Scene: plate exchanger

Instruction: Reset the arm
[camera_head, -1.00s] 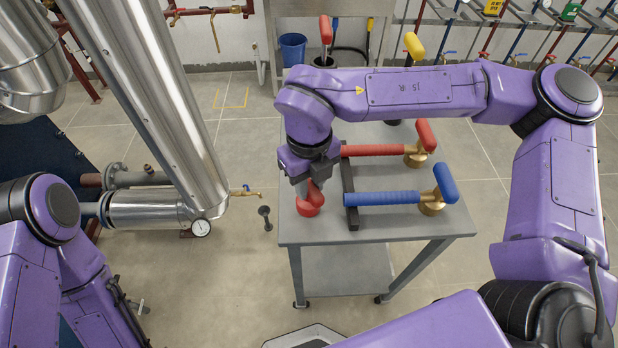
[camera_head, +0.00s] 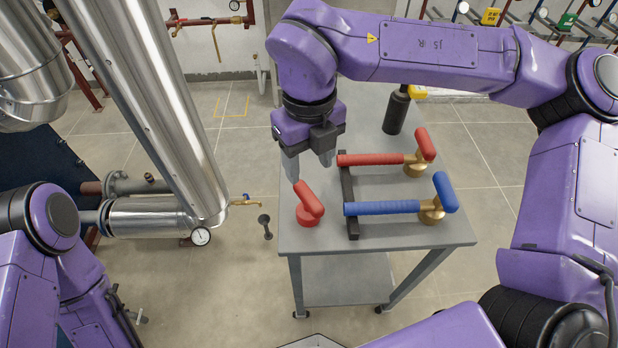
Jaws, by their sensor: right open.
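My right gripper (camera_head: 310,172) is open and empty, pointing down above the back left part of the grey table (camera_head: 400,243). A red-handled piece with a round red base (camera_head: 307,206) stands on the table's left edge, just below the gripper's fingers and apart from them as far as I can tell. My left arm (camera_head: 45,255) shows at the lower left, but its gripper is out of view.
A red-handled tool (camera_head: 385,158) and a blue-handled tool (camera_head: 390,208) lie on a black rack (camera_head: 348,195). A black cylinder (camera_head: 396,112) stands behind them. Steel pipes with a gauge (camera_head: 200,236) stand left of the table.

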